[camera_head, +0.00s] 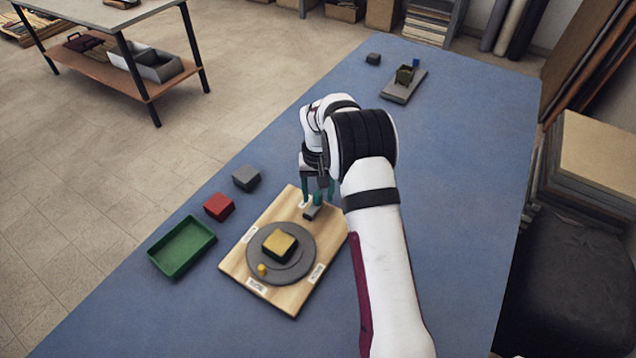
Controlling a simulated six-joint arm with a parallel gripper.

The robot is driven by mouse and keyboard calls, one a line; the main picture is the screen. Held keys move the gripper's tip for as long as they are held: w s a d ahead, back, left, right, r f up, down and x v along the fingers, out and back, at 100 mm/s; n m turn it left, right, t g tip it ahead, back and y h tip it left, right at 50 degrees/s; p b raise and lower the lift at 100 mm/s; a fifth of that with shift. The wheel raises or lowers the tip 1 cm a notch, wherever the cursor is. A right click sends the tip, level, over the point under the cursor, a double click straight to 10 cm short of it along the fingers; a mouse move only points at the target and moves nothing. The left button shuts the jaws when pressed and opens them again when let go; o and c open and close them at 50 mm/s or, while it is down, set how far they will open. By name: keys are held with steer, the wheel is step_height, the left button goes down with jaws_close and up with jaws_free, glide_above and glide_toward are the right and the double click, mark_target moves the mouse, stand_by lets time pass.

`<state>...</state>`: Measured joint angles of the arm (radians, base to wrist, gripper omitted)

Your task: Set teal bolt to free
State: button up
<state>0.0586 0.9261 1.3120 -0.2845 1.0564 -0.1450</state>
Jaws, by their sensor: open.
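A teal bolt (317,199) stands on a small grey base (311,214) at the far corner of a light wooden board (293,296). My gripper (319,191) is over that corner, pointing down, with its teal-looking fingers apart. The bolt shows between or just behind the fingers; I cannot tell whether they touch it. My arm and wrist hide part of the board's right side. Small white labels are on the board, one beside the bolt's base (304,204); their words are too small to read.
A grey disc (300,240) on the board carries a yellow-topped dark block (279,243) and a small yellow peg (262,269). A green tray (181,248), red block (219,206) and grey block (246,178) lie left. The blue table (450,130) is largely clear toward the back right.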

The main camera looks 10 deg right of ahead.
mark_target(318, 193)
step_height(318, 193, up, 16)
steer(key=shift+f, duration=0.25)
steer(key=shift+s, duration=0.1)
steer(key=s+a+r+m, duration=0.1)
steer(key=s+r, duration=0.2)
steer(key=s, duration=0.4)
steer(key=s+a+r, duration=0.2)
steer(key=s+r, duration=0.2)
steer(key=s, duration=0.2)
steer(key=s+a+f+m+y, duration=0.1)
steer(key=s+f, duration=0.1)
steer(key=s, duration=0.9)
steer(key=s+a+f+m, duration=0.1)
steer(key=s+a+f, duration=0.1)
steer(key=s, duration=1)
steer(key=shift+s+a+f+y, duration=0.2)
steer(key=shift+s+f+y, duration=0.1)
steer(key=shift+f+y, duration=0.15)
steer(key=shift+c, duration=0.2)
